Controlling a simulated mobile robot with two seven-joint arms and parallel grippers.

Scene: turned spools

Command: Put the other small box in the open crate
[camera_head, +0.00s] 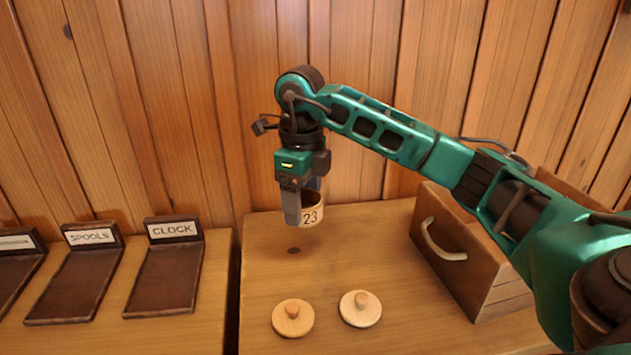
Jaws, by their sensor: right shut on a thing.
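My right gripper (297,205) points down and is shut on a small round box (312,217) marked "23". The box is upright, with its dark open top facing up. It hangs above the back left of the right-hand table, with a small dark patch on the wood below it. The wooden crate (462,262) with a pale rope handle stands on the right of this table, to the right of the gripper. My right arm hides much of the crate's top and inside. My left gripper is out of view.
Two round wooden lids with knobs, one (293,318) darker and one (360,308) paler, lie at the table's front. Left of a narrow gap, another table bears dark trays labelled "SPOOLS" (72,290) and "CLOCK" (163,283). A plank wall (200,120) stands close behind.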

